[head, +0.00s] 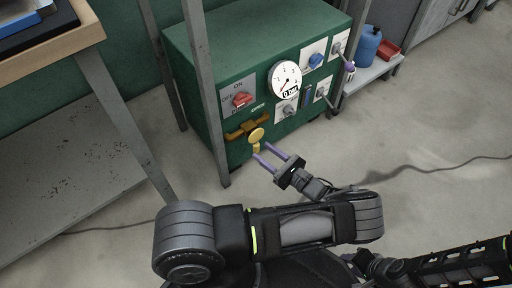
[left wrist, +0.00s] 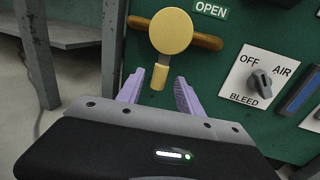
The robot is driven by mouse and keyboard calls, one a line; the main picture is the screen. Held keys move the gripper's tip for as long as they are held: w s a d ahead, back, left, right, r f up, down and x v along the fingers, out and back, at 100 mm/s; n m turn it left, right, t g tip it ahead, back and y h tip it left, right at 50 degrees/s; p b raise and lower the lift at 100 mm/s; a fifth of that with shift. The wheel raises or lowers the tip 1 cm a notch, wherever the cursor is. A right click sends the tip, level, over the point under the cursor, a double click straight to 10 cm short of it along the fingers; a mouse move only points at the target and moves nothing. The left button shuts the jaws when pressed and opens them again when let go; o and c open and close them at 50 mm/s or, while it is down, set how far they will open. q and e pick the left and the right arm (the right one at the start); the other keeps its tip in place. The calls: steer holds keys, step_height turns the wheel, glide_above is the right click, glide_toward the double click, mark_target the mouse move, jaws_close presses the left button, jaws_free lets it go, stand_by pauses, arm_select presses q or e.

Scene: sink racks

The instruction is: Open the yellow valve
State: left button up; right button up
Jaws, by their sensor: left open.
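The yellow valve (head: 257,134) is on the lower front of the green cabinet. It has a round yellow disc in front of a horizontal brass-coloured pipe, and its short yellow handle points down. In the left wrist view, the valve disc (left wrist: 171,31) is near the top, with the handle tip (left wrist: 160,77) below it. My left gripper (head: 267,158) is open, its purple fingers pointing at the valve from below right. In the left wrist view, the handle tip appears between the fingertips (left wrist: 158,88); I cannot tell whether they touch it. My right gripper is not in view.
The green cabinet (head: 196,62) carries a red switch (head: 242,99), a gauge (head: 285,79) and other knobs. An OPEN label (left wrist: 211,8) is right of the valve. A grey post (head: 207,100) stands close left. A cable (head: 440,168) crosses otherwise clear floor.

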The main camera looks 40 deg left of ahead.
mark_target(257, 147)
arm_select(q)
steer(key=a, duration=0.4)
steer(key=shift+w+b, duration=0.2)
steer(key=shift+b, duration=0.2)
steer(key=shift+c, duration=0.5)
jaws_close()
stand_by(0.5)
